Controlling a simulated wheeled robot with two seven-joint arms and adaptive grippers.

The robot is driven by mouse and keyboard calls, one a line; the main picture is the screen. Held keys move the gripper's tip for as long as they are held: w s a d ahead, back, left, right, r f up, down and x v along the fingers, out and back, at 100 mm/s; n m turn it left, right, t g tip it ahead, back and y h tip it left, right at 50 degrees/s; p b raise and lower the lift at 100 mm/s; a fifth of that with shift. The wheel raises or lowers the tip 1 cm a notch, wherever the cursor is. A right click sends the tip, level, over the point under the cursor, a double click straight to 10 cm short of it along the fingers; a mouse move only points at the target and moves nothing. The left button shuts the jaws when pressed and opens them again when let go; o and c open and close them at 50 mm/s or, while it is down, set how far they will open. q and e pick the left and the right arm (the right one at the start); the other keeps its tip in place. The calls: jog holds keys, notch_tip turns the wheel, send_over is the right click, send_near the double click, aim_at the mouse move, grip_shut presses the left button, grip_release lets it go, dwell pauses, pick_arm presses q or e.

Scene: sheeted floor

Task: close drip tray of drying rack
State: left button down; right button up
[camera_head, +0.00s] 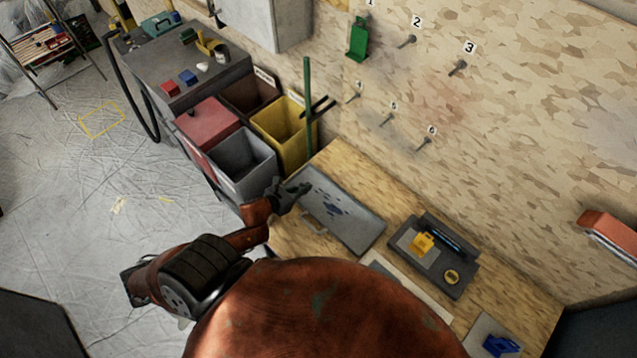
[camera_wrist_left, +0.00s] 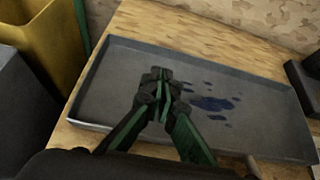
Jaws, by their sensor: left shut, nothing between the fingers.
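A shallow grey metal tray (camera_head: 357,228) with dark blue puddles lies on the wooden bench. It has a low rim, and a handle (camera_head: 313,224) on its near long side. In the left wrist view the tray (camera_wrist_left: 112,85) fills the middle, and part of the handle (camera_wrist_left: 253,166) shows at the bottom edge. My left gripper (camera_head: 303,188) is at the tray's left end, shut and empty. In the wrist view its fingertips (camera_wrist_left: 162,76) are together over the tray; I cannot tell if they touch it. My right gripper is out of view. No separate drying rack is clearly identifiable.
A dark tray (camera_head: 460,290) with a yellow item is to the right on the bench. Open grey (camera_head: 243,168) and yellow (camera_head: 283,130) bins stand left of the bench. Numbered wall pegs (camera_head: 458,67) stick out behind; a green object (camera_head: 357,40) hangs at number 1.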

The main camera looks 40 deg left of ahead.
aim_at(327, 179)
pick_arm(q)
jog(key=x, duration=0.9)
jog(key=shift+w+d+f+p, duration=0.1)
jog(key=shift+w+d+p, duration=0.05)
jog(key=shift+w+p, duration=0.2)
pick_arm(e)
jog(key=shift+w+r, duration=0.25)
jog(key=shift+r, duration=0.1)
